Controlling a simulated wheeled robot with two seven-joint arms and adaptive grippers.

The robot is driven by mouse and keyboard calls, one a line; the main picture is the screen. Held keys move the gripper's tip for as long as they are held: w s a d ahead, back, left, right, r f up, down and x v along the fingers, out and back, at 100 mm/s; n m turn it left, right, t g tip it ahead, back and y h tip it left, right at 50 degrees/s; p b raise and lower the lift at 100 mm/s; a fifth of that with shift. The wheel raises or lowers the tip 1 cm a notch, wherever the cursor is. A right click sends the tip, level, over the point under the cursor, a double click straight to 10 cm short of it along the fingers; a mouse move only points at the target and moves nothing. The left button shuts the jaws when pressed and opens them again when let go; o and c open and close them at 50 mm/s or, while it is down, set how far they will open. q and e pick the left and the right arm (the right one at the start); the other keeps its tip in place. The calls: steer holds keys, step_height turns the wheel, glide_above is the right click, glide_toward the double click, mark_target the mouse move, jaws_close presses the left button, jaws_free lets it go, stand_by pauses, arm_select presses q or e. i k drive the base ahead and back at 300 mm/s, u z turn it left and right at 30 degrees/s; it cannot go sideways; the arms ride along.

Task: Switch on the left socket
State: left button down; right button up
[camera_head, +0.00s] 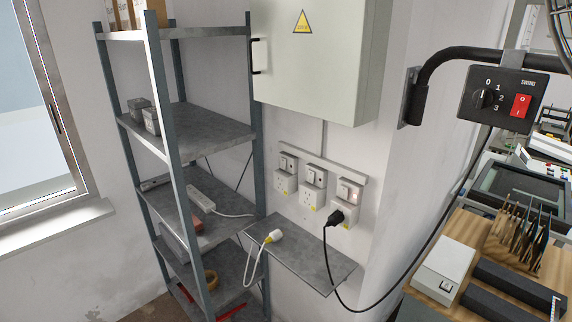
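Three wall sockets with switches sit in a row below the grey electrical cabinet. The left socket (285,182) has nothing plugged in, and its switch (288,162) is above its face; I cannot tell the switch's position. The middle socket (312,195) is also empty. The right socket (346,212) has a black plug (336,219) in or at it, and a small reddish glow shows at its switch (350,190). Neither of my grippers is in view.
A small grey wall shelf (315,272) below the sockets holds a white plug (273,237) with a cable. A metal rack (190,190) stands at the left. The cabinet (310,70) hangs above. A black switch box (497,98) on an arm and a wooden bench (465,228) are at the right.

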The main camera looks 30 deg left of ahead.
mark_target(284, 166)
steer(key=u, duration=0.45)
steer(key=i, duration=1.05)
steer(key=z, duration=0.3)
